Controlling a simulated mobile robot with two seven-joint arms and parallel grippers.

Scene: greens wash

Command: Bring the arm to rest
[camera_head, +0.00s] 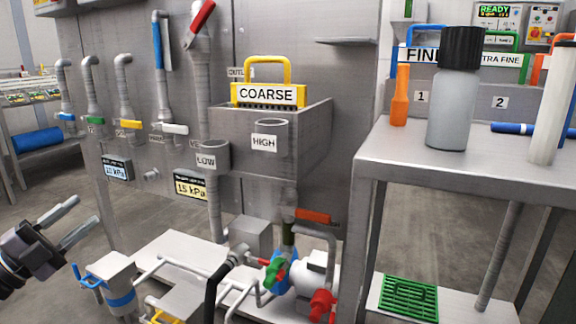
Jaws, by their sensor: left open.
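My left gripper (72,222) shows at the lower left of the head view. Its two grey fingers are spread apart with nothing between them. It hangs in the air in front of the grey wall panel, left of the floor-level pump equipment, and touches nothing that I can see. Most of my left arm is outside the picture. My right gripper and right arm do not show.
A steel box with a yellow COARSE strainer (270,94) is fixed to the panel. A blue-banded canister (119,288) stands near my gripper. Pipes and a pump (308,270) sit low in the middle. A steel table (463,163) at right holds a grey bottle (453,105).

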